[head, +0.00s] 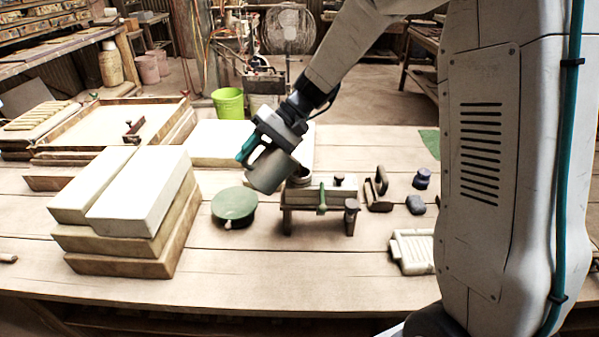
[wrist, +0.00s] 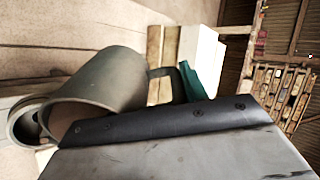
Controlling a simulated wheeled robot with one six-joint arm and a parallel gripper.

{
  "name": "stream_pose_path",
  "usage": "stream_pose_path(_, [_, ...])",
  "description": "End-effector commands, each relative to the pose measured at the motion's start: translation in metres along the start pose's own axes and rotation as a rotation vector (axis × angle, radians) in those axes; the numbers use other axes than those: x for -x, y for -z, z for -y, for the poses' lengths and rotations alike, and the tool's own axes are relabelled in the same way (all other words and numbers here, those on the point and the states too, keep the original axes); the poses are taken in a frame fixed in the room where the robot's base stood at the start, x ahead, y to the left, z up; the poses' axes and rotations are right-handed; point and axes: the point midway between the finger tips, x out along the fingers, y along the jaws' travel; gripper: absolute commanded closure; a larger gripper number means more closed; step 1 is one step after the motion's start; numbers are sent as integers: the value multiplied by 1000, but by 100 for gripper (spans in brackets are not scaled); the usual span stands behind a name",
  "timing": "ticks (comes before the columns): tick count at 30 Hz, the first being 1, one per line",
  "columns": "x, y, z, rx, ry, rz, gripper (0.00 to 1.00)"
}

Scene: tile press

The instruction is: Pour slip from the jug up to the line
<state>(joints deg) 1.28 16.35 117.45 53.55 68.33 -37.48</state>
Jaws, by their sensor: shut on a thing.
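My gripper (head: 256,146) is shut on the handle of the grey jug (head: 271,171), above the table. The jug is steeply tilted. In the wrist view, the jug (wrist: 110,85) has its open mouth toward the lower left, close to the rim of a round vessel (wrist: 22,122). In the head view that vessel (head: 301,175) is partly hidden behind the jug and a wooden stand (head: 322,195). A teal finger (wrist: 193,82) shows beside the jug's handle. I cannot see any slip, stream or fill line.
A green round lidded item (head: 234,205) sits left of the stand. Stacked pale blocks (head: 138,190) stand further left. Small tools (head: 378,190) and a ribbed cream tray (head: 412,251) lie to the right. The front table strip is clear.

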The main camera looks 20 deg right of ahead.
Motion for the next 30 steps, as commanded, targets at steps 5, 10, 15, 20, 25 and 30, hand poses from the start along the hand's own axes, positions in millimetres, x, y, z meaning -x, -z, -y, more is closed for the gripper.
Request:
stream_pose_path(5, [0, 0, 0, 1, 0, -1, 100])
stream_pose_path(10, [0, 0, 0, 1, 0, -1, 100])
stream_pose_path(15, [1, 0, 1, 1, 5, -1, 100])
stream_pose_path(20, [4, 0, 1, 1, 29, -1, 100])
stream_pose_path(25, [6, 0, 3, 2, 46, 0, 100])
stream_pose_path(30, [6, 0, 3, 2, 45, 0, 100])
